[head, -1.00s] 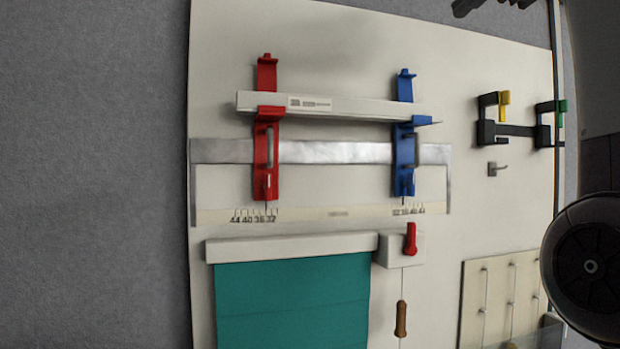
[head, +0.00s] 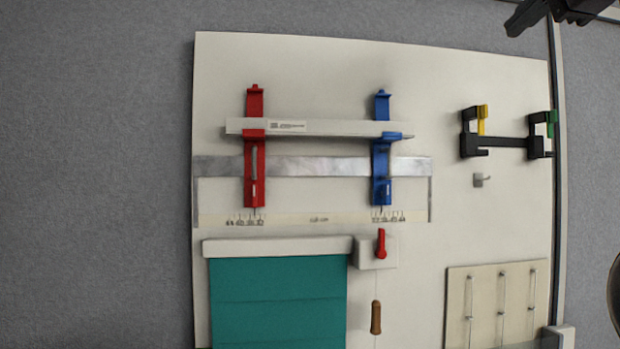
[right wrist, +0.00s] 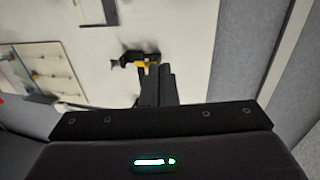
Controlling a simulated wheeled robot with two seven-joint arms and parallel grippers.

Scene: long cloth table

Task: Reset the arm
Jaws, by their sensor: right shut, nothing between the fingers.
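My right gripper (head: 531,14) shows at the top right of the head view, dark and partly cut off by the frame edge. It is above the far right corner of the pale board (head: 480,75), apart from the things on it. In the right wrist view its dark fingers (right wrist: 155,85) are together, with nothing visible held between them. Beyond them in that view is a black clamp piece with a yellow part (right wrist: 141,62). My left gripper is not in view.
The board carries a red bracket (head: 254,150), a blue bracket (head: 381,150), a grey bar (head: 320,128), a teal blind (head: 278,300), a red lever (head: 381,243), a wooden pull (head: 376,317) and a black holder (head: 505,141). Grey cloth (head: 100,170) on the left is clear.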

